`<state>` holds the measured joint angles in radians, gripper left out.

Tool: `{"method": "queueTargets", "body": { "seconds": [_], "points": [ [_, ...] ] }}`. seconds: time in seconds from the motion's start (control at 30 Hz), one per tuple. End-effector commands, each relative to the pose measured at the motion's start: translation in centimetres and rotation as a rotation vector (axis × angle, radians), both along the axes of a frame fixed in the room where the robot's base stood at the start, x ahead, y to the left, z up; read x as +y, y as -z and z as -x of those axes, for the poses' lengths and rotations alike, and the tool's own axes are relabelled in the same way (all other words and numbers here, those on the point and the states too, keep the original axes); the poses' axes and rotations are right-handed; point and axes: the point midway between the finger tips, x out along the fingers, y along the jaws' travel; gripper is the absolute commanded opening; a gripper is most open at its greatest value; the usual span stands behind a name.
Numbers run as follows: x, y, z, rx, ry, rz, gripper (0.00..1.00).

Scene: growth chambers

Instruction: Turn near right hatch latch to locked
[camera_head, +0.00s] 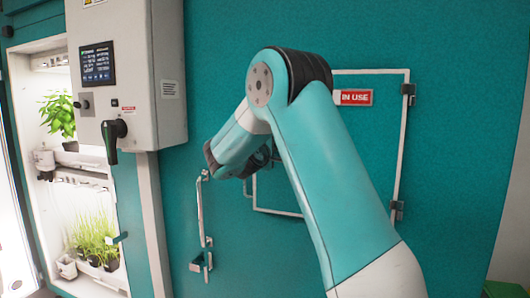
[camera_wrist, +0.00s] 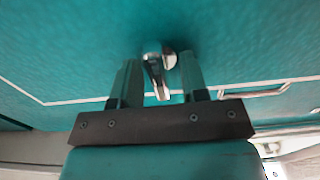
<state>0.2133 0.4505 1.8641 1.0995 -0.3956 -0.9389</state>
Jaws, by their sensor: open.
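The near right hatch (camera_head: 330,110) is a teal panel outlined in white on the teal wall, with hinges on its right edge. Its latch (camera_wrist: 156,68) is a small silver lever on a round base in the wrist view. The lever points toward my gripper and leans slightly. My gripper (camera_wrist: 159,62) is open, with one finger on each side of the latch; I cannot tell whether either finger touches it. In the head view, my arm hides the latch and most of the gripper.
A red "IN USE" sign (camera_head: 356,97) is on the hatch. A vertical bar handle (camera_head: 200,212) stands out from the wall left of my arm. A grey control box (camera_head: 150,80) with a screen and dark knob is further left, beside lit plant shelves (camera_head: 85,175).

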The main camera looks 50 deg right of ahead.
Motion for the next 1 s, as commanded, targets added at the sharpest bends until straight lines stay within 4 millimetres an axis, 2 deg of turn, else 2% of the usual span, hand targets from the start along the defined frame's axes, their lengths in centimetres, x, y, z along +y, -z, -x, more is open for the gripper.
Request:
{"method": "queueTargets", "body": {
  "seconds": [0.17,0.63,1.0],
  "points": [
    [2.2,0.4,0.8,0.000,-0.005,0.001,0.40],
    [13.4,0.5,5.3,-0.001,-0.010,0.000,0.40],
    [15.8,0.3,6.5,-0.001,-0.002,0.001,0.40]
  ]
}}
